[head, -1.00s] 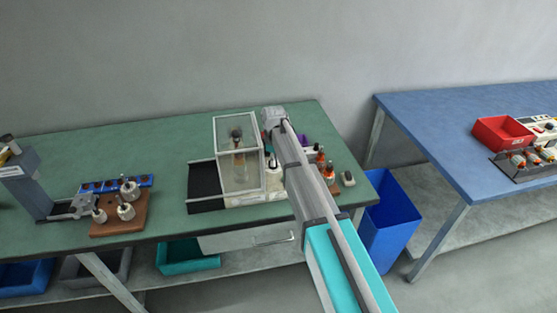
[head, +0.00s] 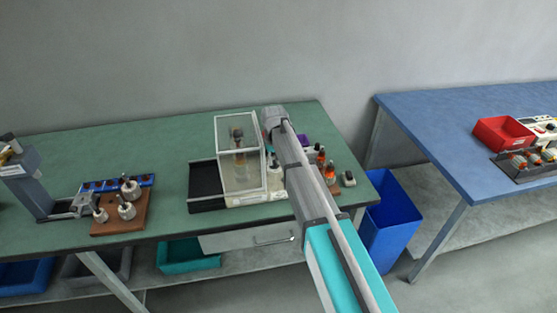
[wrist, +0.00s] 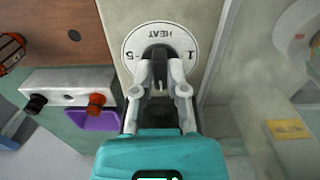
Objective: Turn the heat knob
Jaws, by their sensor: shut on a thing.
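The heat knob (wrist: 158,52) shows in the wrist view as a dark knob on a round white dial plate (wrist: 132,45) printed "HEAT" with numbers at its sides. The plate sits on a pale panel. My gripper (wrist: 159,72) is at the dial with its fingertips closed on the knob, which they partly hide. In the head view my arm reaches over the green bench to the right of a clear-walled box (head: 240,160); the knob and my fingertips are hidden there.
A purple bin (wrist: 93,117) and a white block with black and red terminals (wrist: 68,88) lie left of my gripper in the wrist view. A wooden board with several metal parts (head: 112,228) is at the bench's left. A blue bench (head: 440,125) stands at right.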

